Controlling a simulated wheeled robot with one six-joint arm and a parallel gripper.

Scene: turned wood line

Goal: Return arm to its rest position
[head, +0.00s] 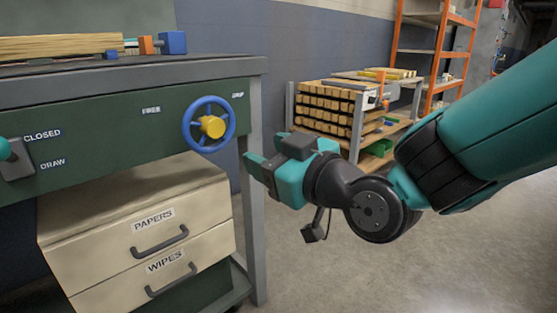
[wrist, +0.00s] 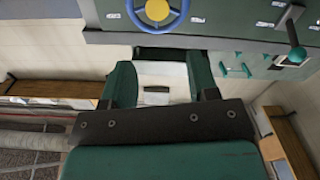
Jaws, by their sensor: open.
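My gripper (head: 255,170) is teal with a dark grey block on it. It is open and empty in the head view, in front of the workbench's right leg and below the blue handwheel (head: 209,125) with its yellow hub. In the wrist view my gripper (wrist: 161,85) shows two separated fingers with nothing between them. The handwheel (wrist: 158,11) is at the top of that view, beyond the fingers. My arm reaches in from the right side of the head view.
The green-fronted workbench (head: 95,125) fills the left, with a teal-knobbed lever (head: 8,152) beside CLOSED and DRAW labels. Drawers marked PAPERS (head: 140,225) and WIPES (head: 170,268) are below. A cart with stacked wood (head: 325,107) and an orange rack (head: 437,52) stand behind. Floor at lower right is clear.

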